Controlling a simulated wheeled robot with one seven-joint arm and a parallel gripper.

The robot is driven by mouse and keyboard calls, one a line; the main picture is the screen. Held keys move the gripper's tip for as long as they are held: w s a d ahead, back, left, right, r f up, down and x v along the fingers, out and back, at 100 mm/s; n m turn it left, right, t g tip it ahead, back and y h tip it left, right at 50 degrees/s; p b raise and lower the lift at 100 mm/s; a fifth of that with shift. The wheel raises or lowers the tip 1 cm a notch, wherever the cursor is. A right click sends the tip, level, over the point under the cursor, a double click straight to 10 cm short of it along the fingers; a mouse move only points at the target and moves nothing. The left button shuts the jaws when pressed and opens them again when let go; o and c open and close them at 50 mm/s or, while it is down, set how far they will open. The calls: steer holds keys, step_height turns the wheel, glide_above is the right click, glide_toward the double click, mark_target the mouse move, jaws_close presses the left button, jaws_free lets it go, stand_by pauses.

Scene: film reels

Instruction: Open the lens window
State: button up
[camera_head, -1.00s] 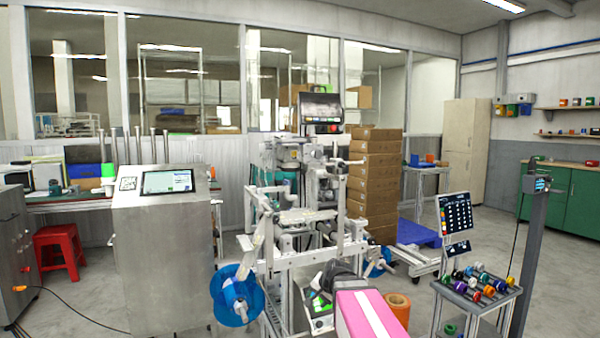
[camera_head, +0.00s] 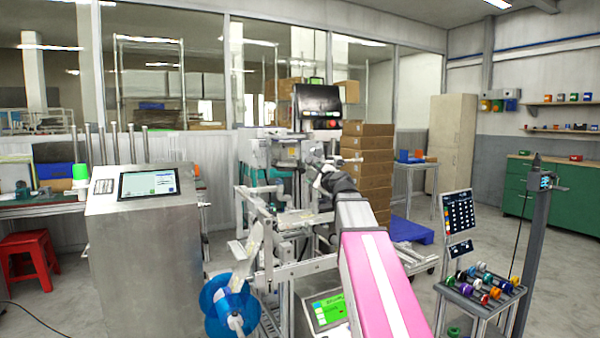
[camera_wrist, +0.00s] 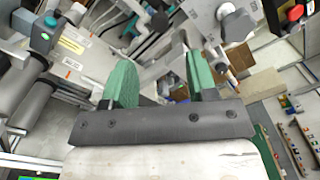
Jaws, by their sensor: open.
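The film machine (camera_head: 290,215) stands in the middle of the head view, with a white metal frame and a blue reel (camera_head: 222,305) at its lower left. I cannot pick out the lens window with certainty in either view. My gripper (camera_wrist: 162,80) shows in the wrist view with two green fingers spread apart and nothing between them.
A steel cabinet with a screen (camera_head: 150,186) stands left of the machine. Stacked cardboard boxes (camera_head: 367,180) are behind it at right. A cart of coloured spools (camera_head: 484,284) and a post (camera_head: 540,220) stand at right. Open floor lies beyond the cart.

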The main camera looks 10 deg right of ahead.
mark_target(303, 171)
steer(key=x, duration=1)
steer(key=shift+w, duration=0.4)
steer(key=shift+a, duration=0.1)
jaws_close()
steer(key=shift+s, duration=0.1)
